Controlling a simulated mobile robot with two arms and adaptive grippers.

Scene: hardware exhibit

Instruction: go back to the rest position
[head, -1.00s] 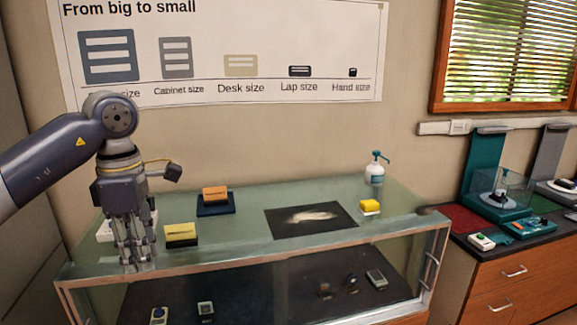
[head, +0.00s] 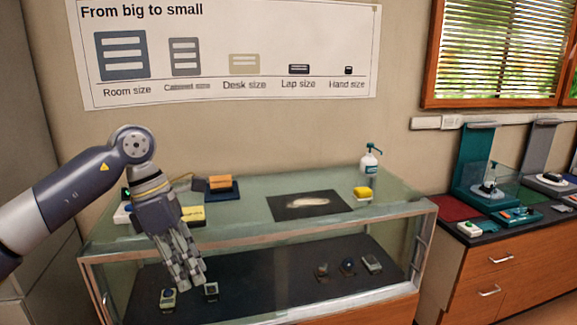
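My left gripper (head: 187,282) hangs in front of the glass display case (head: 330,232), pointing down and slightly right. Nothing shows between its fingers; their gap is too unclear to tell open from shut. Its wrist partly covers a yellow block (head: 193,214) and a white item (head: 122,213) on the case top. My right gripper is not in view.
The case top also bears an orange block on a blue stand (head: 221,187), a black mat (head: 290,208), a yellow-and-white block (head: 363,193) and a pump bottle (head: 370,160). Small items sit inside behind glass. A wooden cabinet (head: 480,265) with devices stands at right.

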